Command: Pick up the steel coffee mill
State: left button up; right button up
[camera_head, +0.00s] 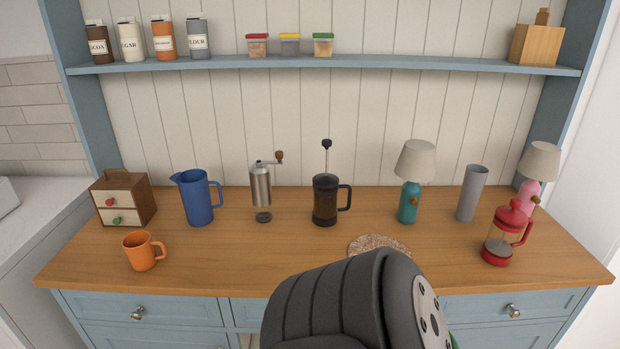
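The steel coffee mill (261,188) stands upright near the back of the wooden counter, in the middle left of the head view. It has a silver body, a dark glass base and a crank arm on top with a brown knob pointing right. Nothing touches it. A dark grey arm part of mine shows at the bottom centre, in front of the counter and to the right of the mill. Neither of my grippers shows.
A blue pitcher (197,197) stands left of the mill and a black French press (325,202) stands right of it. An orange mug (141,251) is at the front left. A round mat (366,243) lies right of centre. The counter (222,256) is clear in front of the mill.

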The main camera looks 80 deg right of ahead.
aim_at(261, 178)
jog(key=z, duration=2.15)
